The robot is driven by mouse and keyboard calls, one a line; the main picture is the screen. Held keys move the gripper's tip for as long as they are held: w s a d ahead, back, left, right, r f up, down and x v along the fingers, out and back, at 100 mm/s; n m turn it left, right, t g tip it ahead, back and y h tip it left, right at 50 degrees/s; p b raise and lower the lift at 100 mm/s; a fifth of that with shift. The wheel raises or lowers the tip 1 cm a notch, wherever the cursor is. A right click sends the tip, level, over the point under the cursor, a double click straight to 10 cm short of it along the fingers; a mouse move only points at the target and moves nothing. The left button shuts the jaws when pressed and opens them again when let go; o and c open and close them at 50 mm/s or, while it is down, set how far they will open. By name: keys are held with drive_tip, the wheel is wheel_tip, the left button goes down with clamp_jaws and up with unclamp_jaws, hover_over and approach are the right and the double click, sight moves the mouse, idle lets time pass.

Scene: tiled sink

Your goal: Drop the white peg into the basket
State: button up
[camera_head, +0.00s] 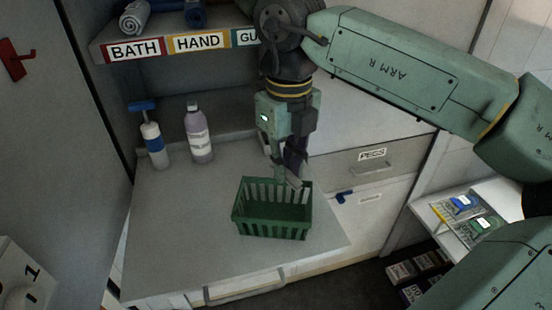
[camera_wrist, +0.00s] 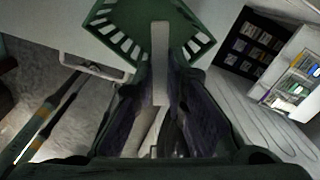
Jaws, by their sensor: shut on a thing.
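The green slatted basket (camera_head: 272,222) stands on the grey counter, and its open top faces up. My gripper (camera_head: 288,172) points down over the basket's back rim. It is shut on the white peg (camera_head: 294,182), a pale narrow bar that sticks out below the fingers. In the wrist view the peg (camera_wrist: 160,62) extends from between the dark fingers (camera_wrist: 163,95) across the basket (camera_wrist: 118,14). The part of the basket floor that shows looks empty.
A pump bottle (camera_head: 154,146) and a purple-grey bottle (camera_head: 199,136) stand at the counter's back left. A labelled shelf (camera_head: 180,42) overhangs them. A PEGS drawer (camera_head: 372,166) is to the right. The counter left of the basket is clear.

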sight(287, 172)
drive_tip(key=shift+f+b, duration=1.85)
drive_tip(key=shift+f, duration=1.15)
drive_tip(key=o, duration=0.8)
drive_tip(key=shift+r, duration=0.15)
wheel_tip(287, 172, up, 12)
drive_tip(key=shift+f, duration=0.1)
